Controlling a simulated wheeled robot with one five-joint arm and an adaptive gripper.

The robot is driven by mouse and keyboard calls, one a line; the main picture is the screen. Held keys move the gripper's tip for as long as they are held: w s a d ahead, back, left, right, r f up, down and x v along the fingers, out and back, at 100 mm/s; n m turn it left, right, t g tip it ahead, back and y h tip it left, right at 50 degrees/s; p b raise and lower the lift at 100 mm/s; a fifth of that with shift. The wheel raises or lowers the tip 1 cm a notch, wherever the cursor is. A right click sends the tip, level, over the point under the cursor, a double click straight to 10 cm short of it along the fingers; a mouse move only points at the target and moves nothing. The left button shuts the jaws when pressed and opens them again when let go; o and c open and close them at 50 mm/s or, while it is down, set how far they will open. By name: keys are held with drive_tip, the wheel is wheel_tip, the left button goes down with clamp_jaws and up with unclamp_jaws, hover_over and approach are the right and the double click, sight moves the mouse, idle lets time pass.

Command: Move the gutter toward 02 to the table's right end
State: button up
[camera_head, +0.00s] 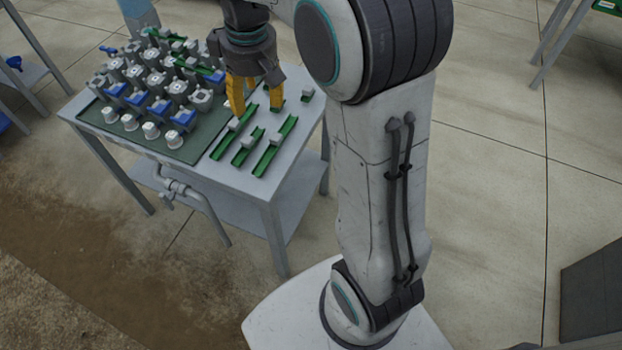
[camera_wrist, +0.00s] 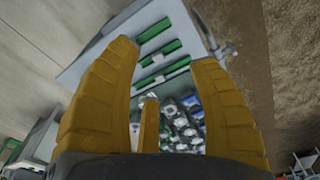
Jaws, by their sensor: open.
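My gripper (camera_head: 256,108) has yellow fingers, spread apart and empty. It hangs over the right part of a grey table (camera_head: 228,182). Green gutters lie on that part. The longest-looking one (camera_head: 275,146) is nearest the right edge, with a shorter one (camera_head: 246,148) beside it and another (camera_head: 232,133) further left, partly behind the fingers. The wrist view shows green gutters (camera_wrist: 158,52) between and beyond my fingers (camera_wrist: 163,62). No 02 mark is readable, so I cannot tell which gutter it concerns.
A dark green board (camera_head: 196,147) crowded with grey and blue valve-like fittings (camera_head: 150,131) fills the table's left part. Small pieces (camera_head: 307,94) sit at the back right corner. Pipes (camera_head: 184,188) run below the front edge. Bare tabletop lies around the gutters.

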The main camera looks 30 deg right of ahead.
drive_tip(key=s+f+m+t, duration=0.1)
drive_tip(key=s, duration=0.9)
drive_tip(key=s+f+m+t, duration=0.1)
drive_tip(key=s+m, duration=0.1)
drive_tip(key=s, duration=0.8)
drive_tip(key=shift+s+f+m, duration=0.3)
drive_tip(key=shift+s, duration=0.1)
drive_tip(key=shift+r+p, duration=0.85)
drive_tip(key=shift+r, duration=0.1)
